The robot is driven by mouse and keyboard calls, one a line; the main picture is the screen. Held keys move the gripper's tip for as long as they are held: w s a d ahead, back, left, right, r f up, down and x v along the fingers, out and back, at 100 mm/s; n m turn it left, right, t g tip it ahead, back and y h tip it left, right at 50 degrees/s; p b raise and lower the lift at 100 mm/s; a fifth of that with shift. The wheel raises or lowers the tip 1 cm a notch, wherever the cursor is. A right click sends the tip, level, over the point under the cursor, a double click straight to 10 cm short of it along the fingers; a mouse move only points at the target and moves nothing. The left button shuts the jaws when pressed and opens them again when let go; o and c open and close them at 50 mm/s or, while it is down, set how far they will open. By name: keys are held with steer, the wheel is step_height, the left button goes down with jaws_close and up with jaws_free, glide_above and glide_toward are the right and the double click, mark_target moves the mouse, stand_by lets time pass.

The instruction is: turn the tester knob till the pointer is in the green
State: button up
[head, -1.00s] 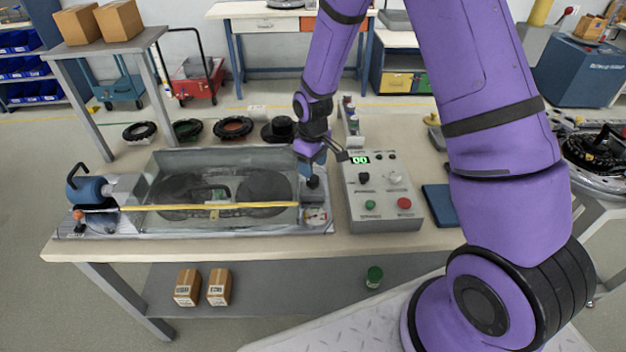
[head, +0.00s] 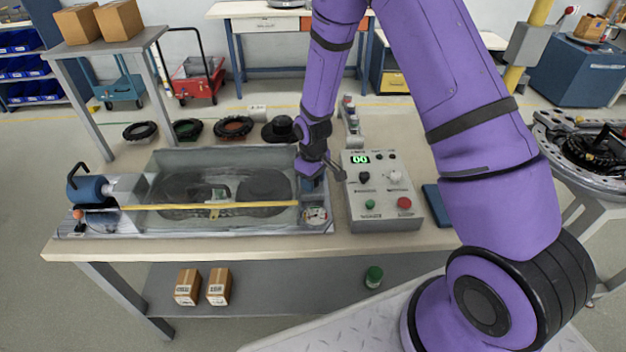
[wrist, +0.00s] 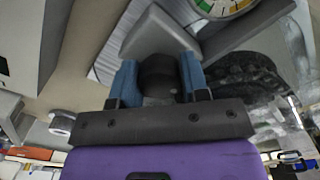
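The tester knob, a black knob (wrist: 160,78) on a grey mount, shows in the wrist view between the two blue fingers of my gripper (wrist: 158,85). The fingers stand on either side of it with little or no gap; I cannot tell whether they press on it. In the head view my gripper (head: 312,188) is over the right end of the tester (head: 160,170) and hides the knob. The round dial (head: 315,216) sits just in front of it. The dial (wrist: 222,4) is cut off at the top of the wrist view, with green and yellow bands; its pointer is not readable.
A grey control box (head: 383,212) with a lit green display, knobs and buttons stands close to the right of my gripper. A yellow bar (head: 215,206) runs across the tester's front. Black rings (head: 233,126) lie behind it. A dark blue flat item (head: 440,205) lies further right.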

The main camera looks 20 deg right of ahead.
stand_by(0.3)
steer(key=m, duration=0.7)
steer(key=shift+m, duration=0.3)
steer(key=m, duration=0.6)
steer(key=shift+m, duration=0.4)
steer(key=o, duration=0.7)
steer(key=shift+c, duration=0.2)
